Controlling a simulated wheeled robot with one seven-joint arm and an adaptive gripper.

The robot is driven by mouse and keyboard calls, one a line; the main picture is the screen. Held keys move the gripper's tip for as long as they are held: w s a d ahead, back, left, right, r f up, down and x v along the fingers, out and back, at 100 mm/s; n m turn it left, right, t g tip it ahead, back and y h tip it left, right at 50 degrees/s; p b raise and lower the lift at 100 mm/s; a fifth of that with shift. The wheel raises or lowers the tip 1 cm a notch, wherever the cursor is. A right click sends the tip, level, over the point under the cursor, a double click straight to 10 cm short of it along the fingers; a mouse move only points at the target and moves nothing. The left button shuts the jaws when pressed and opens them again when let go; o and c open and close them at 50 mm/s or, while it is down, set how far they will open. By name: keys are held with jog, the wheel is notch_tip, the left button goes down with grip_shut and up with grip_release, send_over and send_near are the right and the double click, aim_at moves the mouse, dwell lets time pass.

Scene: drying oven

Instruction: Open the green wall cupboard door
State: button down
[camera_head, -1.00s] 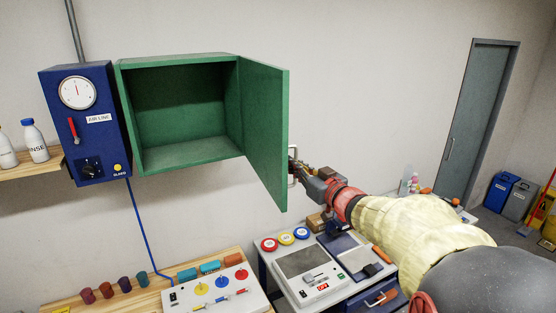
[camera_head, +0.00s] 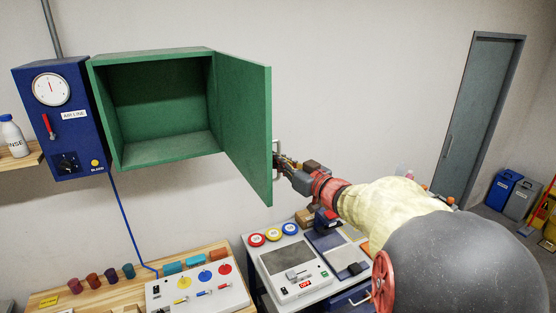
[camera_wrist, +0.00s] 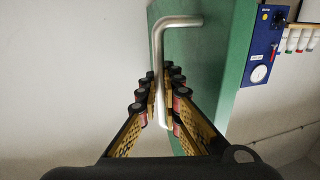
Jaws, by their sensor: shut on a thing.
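The green wall cupboard (camera_head: 160,155) hangs on the wall, its inside visible and empty. Its green door (camera_head: 244,130) is hinged on the right side and stands wide open, swung out toward me. My gripper (camera_head: 279,162) is at the outer face of the door, near its free edge. In the wrist view my gripper (camera_wrist: 158,100) is shut on the silver bar handle (camera_wrist: 178,22), with a finger on each side of the bar. The green door (camera_wrist: 205,60) shows behind the handle.
A blue air-line box (camera_head: 62,140) is on the wall left of the cupboard. Below are a wooden bench (camera_head: 130,290) with a switch panel (camera_head: 200,288) and a bench with a grey device (camera_head: 290,270). Bare wall lies right of the door.

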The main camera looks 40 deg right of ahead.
jog(key=c, duration=2)
grip_release()
jog(key=shift+s, duration=0.15)
jog(key=s, duration=1.1)
jog(key=shift+s+d, duration=0.2)
jog(key=shift+s, duration=0.2)
